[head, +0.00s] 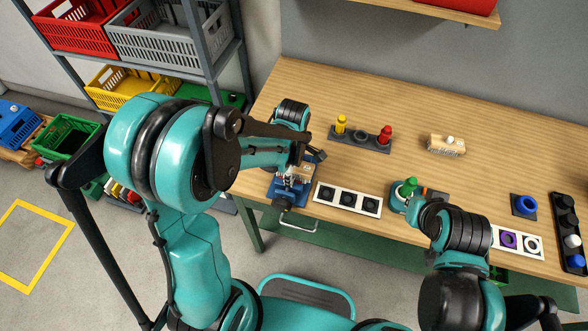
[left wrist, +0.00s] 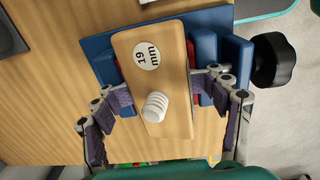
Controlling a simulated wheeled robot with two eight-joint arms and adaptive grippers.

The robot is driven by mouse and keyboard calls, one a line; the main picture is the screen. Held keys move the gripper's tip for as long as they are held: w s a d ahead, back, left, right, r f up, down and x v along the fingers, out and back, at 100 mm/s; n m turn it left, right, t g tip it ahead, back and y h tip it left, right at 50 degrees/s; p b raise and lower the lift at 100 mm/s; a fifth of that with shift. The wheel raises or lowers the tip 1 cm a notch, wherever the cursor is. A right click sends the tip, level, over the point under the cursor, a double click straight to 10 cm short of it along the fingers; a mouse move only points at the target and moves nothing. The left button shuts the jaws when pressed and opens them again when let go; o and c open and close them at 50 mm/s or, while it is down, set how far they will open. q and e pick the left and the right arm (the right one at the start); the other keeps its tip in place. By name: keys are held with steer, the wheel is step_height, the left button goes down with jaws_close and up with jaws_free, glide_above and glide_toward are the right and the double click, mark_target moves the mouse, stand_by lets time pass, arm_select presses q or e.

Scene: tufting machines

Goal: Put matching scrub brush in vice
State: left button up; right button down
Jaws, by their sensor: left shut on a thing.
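A wooden scrub brush (left wrist: 150,80) with a white knob and a round "19 mm" label fills the middle of the left wrist view. My left gripper (left wrist: 163,103) is shut on it, with a finger on each side. The brush is over the blue vice (left wrist: 98,62), between its blocks; how deep it sits cannot be told. In the head view my left gripper (head: 301,168) is at the vice (head: 281,192) on the table's front edge and partly covers it. A second scrub brush (head: 446,145) lies at the table's back right.
A rack with a yellow and a red piece (head: 360,142) stands behind the vice. A white three-socket plate (head: 347,199) lies right of the vice. A green-topped piece (head: 408,187) is near my right arm. A blue ring holder (head: 524,205) and dark rack (head: 569,225) stand right.

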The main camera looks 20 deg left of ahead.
arm_select(q)
steer(key=shift+o, duration=0.7)
steer(key=shift+f+t, duration=0.4)
steer(key=shift+o, duration=0.7)
steer(key=shift+f+b, duration=0.1)
steer(key=shift+b, duration=0.25)
steer(key=shift+w+f+t+b, duration=0.35)
steer(key=shift+w+f+t, duration=0.05)
steer(key=shift+w, duration=0.1)
steer(key=shift+c, duration=0.7)
steer(key=shift+f, duration=0.1)
steer(key=shift+c, duration=0.4)
steer(key=shift+t, duration=0.3)
steer(key=shift+o, duration=0.2)
steer(key=shift+s, duration=0.1)
steer(key=o, duration=2)
steer(key=shift+w+a+f, duration=0.1)
steer(key=shift+w, duration=0.1)
